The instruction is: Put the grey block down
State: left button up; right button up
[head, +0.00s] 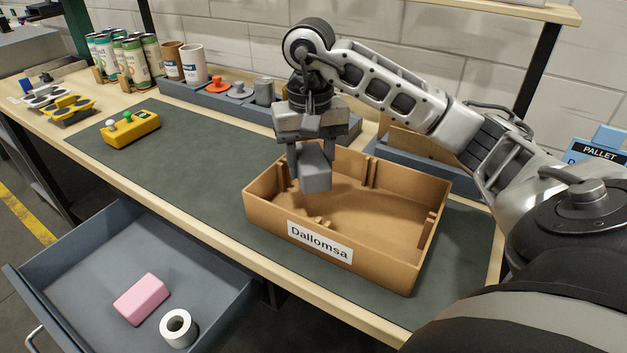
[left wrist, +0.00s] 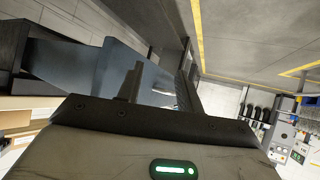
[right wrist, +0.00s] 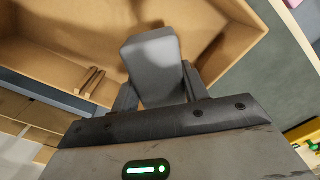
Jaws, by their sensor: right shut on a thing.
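The grey block (head: 315,173) hangs between the fingers of my right gripper (head: 311,160), which is shut on it. The block is over the left part of the brown box labelled "Dallomsa" (head: 420,250), above its floor. In the right wrist view the block (right wrist: 152,65) is between the fingers, with the box's inside (right wrist: 85,50) beyond it. My left gripper is out of the head view.
A dark mat (head: 190,170) lies on the bench, clear left of the box. A yellow device (head: 131,128) sits on it. A grey rack (head: 218,100) stands behind, with cans at left. An open drawer (head: 80,262) holds a pink block (head: 142,298) and a white roll (head: 178,328).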

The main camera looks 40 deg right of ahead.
aim_at(310, 197)
jog(key=shift+f, duration=2.45)
jog(key=shift+f, duration=0.2)
jog(key=o, duration=1)
jog(key=shift+c, duration=0.2)
jog(key=shift+r, duration=0.1)
notch_tip(310, 197, up, 12)
jog(key=shift+r+p, duration=0.15)
jog(key=shift+p, duration=0.9)
